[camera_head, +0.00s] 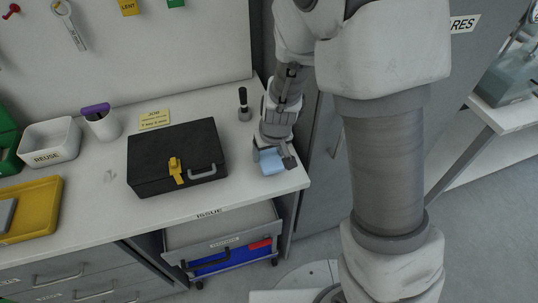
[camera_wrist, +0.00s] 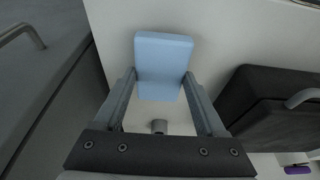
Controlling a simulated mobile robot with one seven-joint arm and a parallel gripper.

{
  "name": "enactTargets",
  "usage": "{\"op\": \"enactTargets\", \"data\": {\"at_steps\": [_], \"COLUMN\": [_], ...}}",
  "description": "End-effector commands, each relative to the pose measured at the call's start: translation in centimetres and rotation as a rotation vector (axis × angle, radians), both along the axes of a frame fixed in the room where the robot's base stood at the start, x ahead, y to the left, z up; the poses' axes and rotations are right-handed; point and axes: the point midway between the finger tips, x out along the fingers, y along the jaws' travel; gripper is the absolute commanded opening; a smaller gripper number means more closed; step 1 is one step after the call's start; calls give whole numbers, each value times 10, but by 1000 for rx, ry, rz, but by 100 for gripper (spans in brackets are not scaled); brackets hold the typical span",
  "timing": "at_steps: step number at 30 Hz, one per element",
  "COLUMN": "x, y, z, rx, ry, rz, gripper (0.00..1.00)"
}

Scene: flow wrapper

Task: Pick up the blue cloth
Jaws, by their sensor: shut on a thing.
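The blue cloth (camera_head: 272,162) is a light-blue folded block near the right front corner of the white worktop. In the wrist view the cloth (camera_wrist: 162,58) sits between the two fingers of my gripper (camera_wrist: 160,88), with its far end reaching past the fingertips. In the head view my gripper (camera_head: 274,158) is at the worktop corner, shut on the cloth. I cannot tell whether the cloth touches the worktop.
A black case (camera_head: 150,165) with a yellow tag stands left of my gripper. A small dark-handled tool (camera_head: 244,105) stands behind it. A grey cabinet (camera_head: 325,150) is close on the right. The worktop (camera_head: 230,195) is bare in front of the case.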

Motion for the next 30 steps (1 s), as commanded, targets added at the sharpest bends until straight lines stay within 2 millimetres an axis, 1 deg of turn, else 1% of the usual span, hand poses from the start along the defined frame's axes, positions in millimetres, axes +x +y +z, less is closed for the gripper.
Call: {"op": "enactTargets", "data": {"at_steps": [1,3,5,9,15,21,25,30], "x": [1,-2,-12,-35,-61,-79,-85,-88], "y": [1,-2,-12,-31,-54,-69,-74,-77], "z": [15,30,33,51,73,85,89,91], "rx": [1,1,2,2,2,1,1,0], "ry": [-6,-5,-4,-4,-5,-3,-1,-1], "rz": [2,0,-3,-4,-2,-2,-1,0], "gripper": [13,13,13,13,13,13,13,13]}}
